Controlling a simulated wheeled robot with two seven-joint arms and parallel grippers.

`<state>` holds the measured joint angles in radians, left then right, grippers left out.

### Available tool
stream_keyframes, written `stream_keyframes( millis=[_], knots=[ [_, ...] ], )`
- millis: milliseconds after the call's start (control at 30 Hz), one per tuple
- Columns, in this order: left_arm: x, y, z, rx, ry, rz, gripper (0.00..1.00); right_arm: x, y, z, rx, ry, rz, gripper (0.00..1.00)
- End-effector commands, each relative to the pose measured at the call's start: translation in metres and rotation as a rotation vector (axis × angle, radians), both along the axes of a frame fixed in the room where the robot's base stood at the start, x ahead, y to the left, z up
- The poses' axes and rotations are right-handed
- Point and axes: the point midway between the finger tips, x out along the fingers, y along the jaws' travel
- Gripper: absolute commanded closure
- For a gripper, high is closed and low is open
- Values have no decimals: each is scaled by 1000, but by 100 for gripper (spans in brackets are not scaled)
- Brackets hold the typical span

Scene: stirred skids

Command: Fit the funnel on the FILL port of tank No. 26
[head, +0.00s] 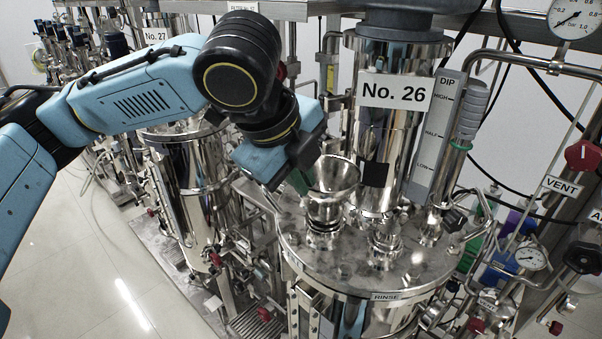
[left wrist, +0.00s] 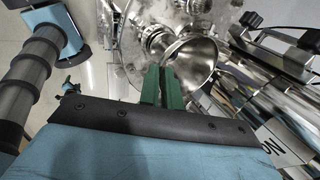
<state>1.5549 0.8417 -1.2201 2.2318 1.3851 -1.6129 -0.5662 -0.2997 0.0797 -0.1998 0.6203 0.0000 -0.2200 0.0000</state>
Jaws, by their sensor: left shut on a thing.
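The shiny steel funnel (head: 334,178) is upright with its mouth up, above the left part of the lid of tank No. 26 (head: 345,268). My left gripper (head: 300,181) comes from the upper left, its green fingers shut on the funnel's rim. In the left wrist view the green fingers (left wrist: 163,86) are close together at the edge of the funnel (left wrist: 192,60). A steel port (head: 322,239) shows directly under the funnel; whether the funnel is seated or just above it I cannot tell. I see no FILL label. My right gripper is not in view.
The No. 26 sign (head: 395,92) hangs on a tall steel column behind the funnel, beside the DIP gauge (head: 436,135). Other fittings (head: 386,243) stand to the right on the lid. A RINSE label (head: 386,296) is on the front rim. Tank No. 27 (head: 190,170) stands left.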

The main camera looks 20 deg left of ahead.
Motion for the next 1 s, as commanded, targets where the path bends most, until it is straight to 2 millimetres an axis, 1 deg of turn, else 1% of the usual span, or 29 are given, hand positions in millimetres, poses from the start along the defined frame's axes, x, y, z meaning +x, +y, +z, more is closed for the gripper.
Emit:
stream_keyframes(
  millis=[600, 1000],
  knots=[
    [0, 0, -7, -1, 0, 0, 100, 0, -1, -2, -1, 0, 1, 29],
    [0, 0, -7, 0, 0, 0, 100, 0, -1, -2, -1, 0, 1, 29]
  ],
)
